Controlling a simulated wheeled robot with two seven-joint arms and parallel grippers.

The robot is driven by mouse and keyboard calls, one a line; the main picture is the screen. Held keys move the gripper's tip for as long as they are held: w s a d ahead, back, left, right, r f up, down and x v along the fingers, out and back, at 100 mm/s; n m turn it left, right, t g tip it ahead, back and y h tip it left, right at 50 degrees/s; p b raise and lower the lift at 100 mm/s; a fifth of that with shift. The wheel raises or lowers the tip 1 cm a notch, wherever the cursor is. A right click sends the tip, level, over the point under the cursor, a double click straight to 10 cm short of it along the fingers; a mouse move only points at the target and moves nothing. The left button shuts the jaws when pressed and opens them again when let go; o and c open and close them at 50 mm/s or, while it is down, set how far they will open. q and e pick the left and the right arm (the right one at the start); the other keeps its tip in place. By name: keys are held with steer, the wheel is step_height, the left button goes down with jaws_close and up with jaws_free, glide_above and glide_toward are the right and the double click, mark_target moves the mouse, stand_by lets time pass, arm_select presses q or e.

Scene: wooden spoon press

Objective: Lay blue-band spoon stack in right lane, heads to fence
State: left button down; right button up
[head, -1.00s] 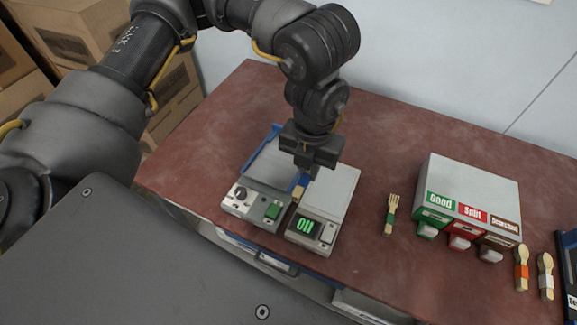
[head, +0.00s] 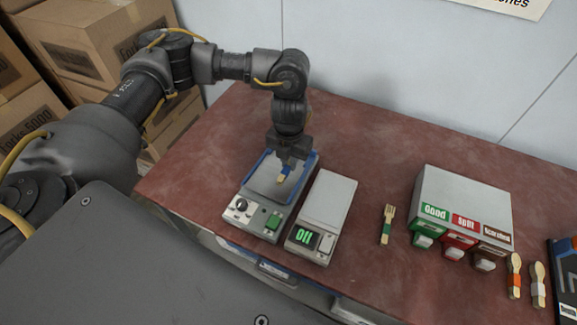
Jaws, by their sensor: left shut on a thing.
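The blue-band spoon stack (head: 284,175) is a small pale wooden bundle with a blue band. My left gripper (head: 289,160) points down and is shut on it. The stack is over the grey plate of the blue-rimmed press unit (head: 253,190), which has a black knob and a green button at its front. I cannot tell whether the stack touches the plate. The jaws hide the upper part of the stack. At the right edge is a dark tray-like thing with a blue edge (head: 552,262), cut off by the frame; I cannot make out lanes or a fence. My right gripper is not in view.
A white-topped unit (head: 330,197) with a green "Off" display stands right of the press. Orange-band (head: 514,278) and white-band (head: 538,285) spoons lie near the right edge.

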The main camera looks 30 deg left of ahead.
mark_target(288, 162)
arm_select(q)
steer(key=shift+w+a+f+p, duration=0.1)
steer(key=shift+f+p, duration=0.1)
steer(key=shift+f, duration=0.7)
steer(key=shift+w+a+f+p, duration=0.1)
steer(key=shift+f+p, duration=0.1)
steer(key=shift+f, duration=0.7)
steer(key=shift+f+b, duration=0.35)
steer(key=shift+f, duration=0.05)
steer(key=c, duration=1.4)
jaws_free()
steer(key=shift+r, duration=0.1)
steer(key=shift+c, duration=0.2)
steer(key=shift+r+p, duration=0.4)
steer(key=shift+r, duration=0.2)
step_height(288, 162, up, 12)
steer(key=shift+f+b, duration=0.25)
steer(key=shift+b, duration=0.45)
